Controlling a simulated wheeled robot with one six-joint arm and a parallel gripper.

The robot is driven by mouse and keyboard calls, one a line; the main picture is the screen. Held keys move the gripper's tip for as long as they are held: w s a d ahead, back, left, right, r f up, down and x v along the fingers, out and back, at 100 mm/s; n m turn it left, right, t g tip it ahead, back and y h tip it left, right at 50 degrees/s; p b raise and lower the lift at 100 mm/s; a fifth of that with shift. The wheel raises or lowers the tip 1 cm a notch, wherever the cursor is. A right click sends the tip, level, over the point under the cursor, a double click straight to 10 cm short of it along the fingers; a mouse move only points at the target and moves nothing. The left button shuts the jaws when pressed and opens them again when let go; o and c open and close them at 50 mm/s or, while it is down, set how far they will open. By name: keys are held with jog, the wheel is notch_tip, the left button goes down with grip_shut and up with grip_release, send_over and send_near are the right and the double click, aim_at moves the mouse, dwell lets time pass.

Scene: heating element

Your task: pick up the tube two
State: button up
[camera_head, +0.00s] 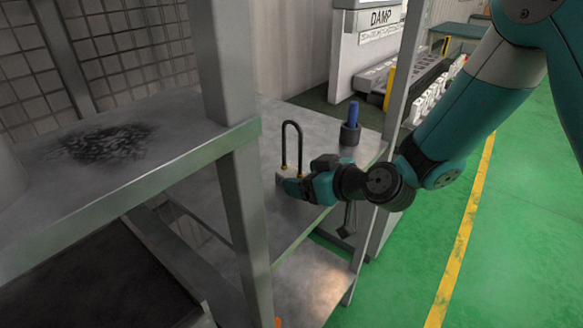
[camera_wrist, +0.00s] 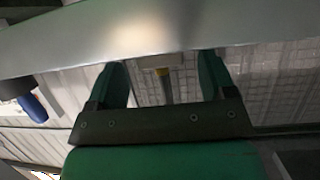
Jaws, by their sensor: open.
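A black U-shaped tube (camera_head: 291,139) with brass-coloured ends stands upright in a small pale base (camera_head: 282,174) on the grey metal shelf. No label shows, so I cannot tell whether it is tube two. My gripper (camera_head: 291,187) is low over the shelf at the base, and its fingers partly hide the base's right side. In the wrist view my gripper (camera_wrist: 162,62) has its two teal fingers apart. Part of the dark tube (camera_wrist: 167,90) with its yellow fitting shows between them. I cannot tell whether either finger touches the base.
A blue rod (camera_head: 353,114) stands in a dark round holder (camera_head: 350,134) farther back on the same shelf (camera_head: 268,140). A grey shelf post (camera_head: 232,110) rises left of the tube. A dark smudge (camera_head: 105,145) marks the nearer shelf. Open green floor (camera_head: 520,220) lies at right.

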jog(key=shift+x, duration=1.3)
jog(key=c, duration=1)
jog(key=shift+c, duration=0.5)
jog(key=shift+r, duration=0.15)
